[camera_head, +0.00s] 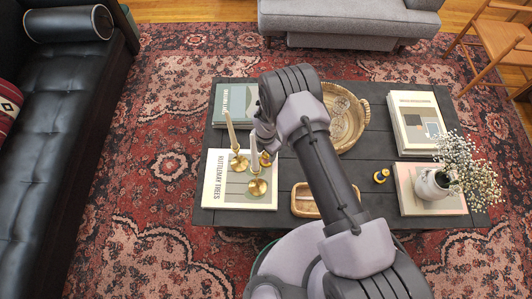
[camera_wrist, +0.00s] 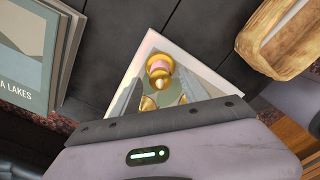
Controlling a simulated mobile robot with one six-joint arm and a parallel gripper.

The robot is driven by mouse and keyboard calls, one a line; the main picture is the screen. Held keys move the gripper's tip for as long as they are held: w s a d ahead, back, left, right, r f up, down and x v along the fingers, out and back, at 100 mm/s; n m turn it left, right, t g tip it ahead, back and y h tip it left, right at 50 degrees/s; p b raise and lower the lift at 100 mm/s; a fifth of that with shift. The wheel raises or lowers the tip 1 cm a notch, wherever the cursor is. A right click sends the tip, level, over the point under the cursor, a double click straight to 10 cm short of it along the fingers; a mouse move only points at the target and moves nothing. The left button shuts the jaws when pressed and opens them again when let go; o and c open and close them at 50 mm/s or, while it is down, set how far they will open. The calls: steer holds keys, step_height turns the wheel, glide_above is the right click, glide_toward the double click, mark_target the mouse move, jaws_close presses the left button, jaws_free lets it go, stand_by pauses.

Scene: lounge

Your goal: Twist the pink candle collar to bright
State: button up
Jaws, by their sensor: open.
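The pink collar (camera_wrist: 159,67) is a small pink band on a brass holder in the wrist view, ahead of my jaws. My gripper (camera_wrist: 160,90) is open, with a finger on either side below the collar; whether either touches it I cannot tell. In the head view, my gripper (camera_head: 264,138) is mostly hidden by my arm, above the left part of the table. Two cream candles in brass holders show there, a rear one (camera_head: 231,133) and a front one (camera_head: 254,155). Another brass piece (camera_head: 265,159) is partly hidden. No pink collar is discernible in that view.
The dark coffee table (camera_head: 375,150) bears a large white book (camera_head: 215,187) under the holders, a grey-green book (camera_head: 226,98), a woven tray (camera_head: 352,135), a small wooden tray (camera_head: 304,204), a book stack (camera_head: 417,122) and a flower vase (camera_head: 432,184). A black sofa stands left.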

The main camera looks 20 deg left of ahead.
jaws_close()
